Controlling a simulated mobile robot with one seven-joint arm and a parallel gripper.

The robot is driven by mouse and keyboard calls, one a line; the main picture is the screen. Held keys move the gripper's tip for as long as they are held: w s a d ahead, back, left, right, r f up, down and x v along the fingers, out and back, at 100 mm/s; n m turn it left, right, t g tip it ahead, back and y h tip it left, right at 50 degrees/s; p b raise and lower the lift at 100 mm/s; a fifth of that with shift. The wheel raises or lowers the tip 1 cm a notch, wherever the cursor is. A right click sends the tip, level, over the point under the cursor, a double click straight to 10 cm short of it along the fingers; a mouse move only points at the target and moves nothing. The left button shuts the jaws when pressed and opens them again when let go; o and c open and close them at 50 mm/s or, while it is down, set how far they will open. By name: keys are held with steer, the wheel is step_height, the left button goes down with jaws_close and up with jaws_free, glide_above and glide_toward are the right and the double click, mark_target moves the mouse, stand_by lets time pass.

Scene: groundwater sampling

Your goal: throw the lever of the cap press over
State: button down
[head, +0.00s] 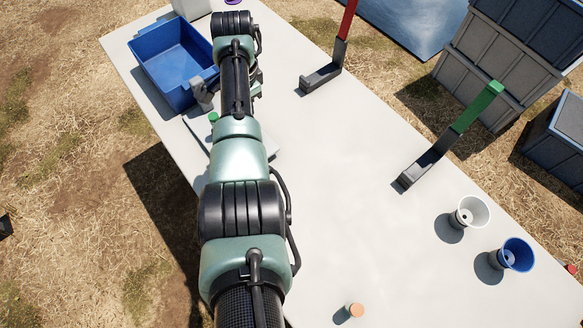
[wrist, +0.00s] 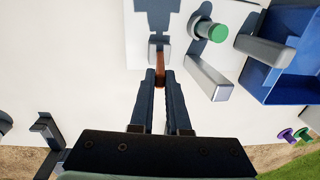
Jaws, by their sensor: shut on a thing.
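The cap press shows in the wrist view as a pale base plate (wrist: 180,60) with a small grey bracket (wrist: 159,43) and grey bars around it. A brown-orange lever (wrist: 160,62) comes out from the bracket. My gripper (wrist: 160,76) is shut on this lever, one dark finger on each side; its far end passes between the fingers. A green-capped vial (wrist: 210,33) stands on the press to the right of the lever. In the head view my arm covers the gripper and lever; the green cap (head: 213,117) and a grey press part (head: 202,95) show left of it.
A blue bin (head: 148,75) stands beside the press on the white table (head: 330,180). Two dark stands, one with a red upright (head: 348,20) and one with a green upright (head: 478,106), stand to the right. White (head: 470,212) and blue (head: 517,252) cups stand near the right edge.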

steer(key=shift+s+d+b, duration=0.1)
steer(key=shift+b, duration=0.2)
steer(key=w+b, duration=0.1)
steer(key=b, duration=0.2)
steer(key=shift+a+f, duration=0.3)
steer(key=shift+a, duration=0.05)
steer(key=b, duration=0.3)
steer(key=shift+w+a+r, duration=0.1)
steer(key=shift+w+a, duration=0.05)
steer(key=shift+w, duration=0.05)
steer(key=shift+r+b, duration=0.3)
steer(key=shift+a+f, duration=0.1)
steer(key=b, duration=0.2)
steer(key=w+b, duration=0.1)
steer(key=b, duration=0.1)
steer(key=shift+a+f+g+b, duration=0.2)
steer(key=shift+f+g+b, duration=0.05)
steer(key=shift+g+b, duration=0.1)
steer(key=b, duration=0.4)
steer(key=shift+a+h, duration=0.1)
steer(key=shift+h, duration=0.2)
steer(key=shift+r+b, duration=0.15)
steer(key=shift+b, duration=0.4)
